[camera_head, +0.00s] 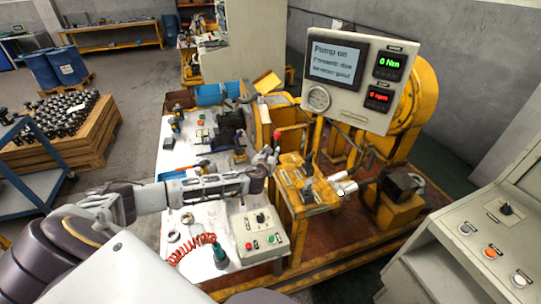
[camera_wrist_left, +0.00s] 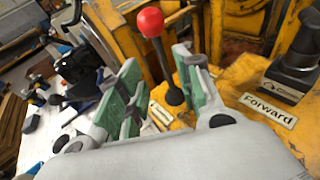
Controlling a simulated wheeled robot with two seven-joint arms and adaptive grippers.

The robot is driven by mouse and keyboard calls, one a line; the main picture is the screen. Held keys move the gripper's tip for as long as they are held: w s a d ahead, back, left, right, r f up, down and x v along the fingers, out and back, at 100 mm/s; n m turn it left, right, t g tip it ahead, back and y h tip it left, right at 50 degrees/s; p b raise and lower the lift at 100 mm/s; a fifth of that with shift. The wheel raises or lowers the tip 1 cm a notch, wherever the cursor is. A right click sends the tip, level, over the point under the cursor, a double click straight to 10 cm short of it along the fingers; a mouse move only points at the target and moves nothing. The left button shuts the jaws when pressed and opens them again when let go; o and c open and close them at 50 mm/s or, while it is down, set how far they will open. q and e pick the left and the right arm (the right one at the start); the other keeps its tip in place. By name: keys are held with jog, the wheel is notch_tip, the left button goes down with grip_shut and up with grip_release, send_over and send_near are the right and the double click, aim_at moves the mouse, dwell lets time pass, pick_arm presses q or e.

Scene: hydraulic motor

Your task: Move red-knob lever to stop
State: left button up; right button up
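The lever with the red knob (camera_wrist_left: 150,22) stands upright on the yellow machine, its dark shaft running down to a black base. Its red knob (camera_head: 277,134) also shows in the head view, just beyond the end of my left arm. My left gripper (camera_wrist_left: 157,58) is open, with its green-padded fingers on either side of the lever shaft and the knob above them. Gaps show between pads and shaft; I cannot tell whether either finger touches. In the head view my left gripper (camera_head: 265,168) is small and partly hidden.
A "Forward" label (camera_wrist_left: 269,110) lies beside a black lever base at right in the wrist view. A display panel (camera_head: 352,80) shows "Pump on" and 0 Nm. A white table (camera_head: 205,265) holds a button box (camera_head: 258,233) and red coiled hose. A control console (camera_head: 490,240) stands at right.

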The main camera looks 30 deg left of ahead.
pick_arm(q)
jog(key=shift+s+d+r, duration=0.1)
jog(key=shift+s+d, duration=0.1)
jog(key=shift+s, duration=0.3)
dwell(0.5)
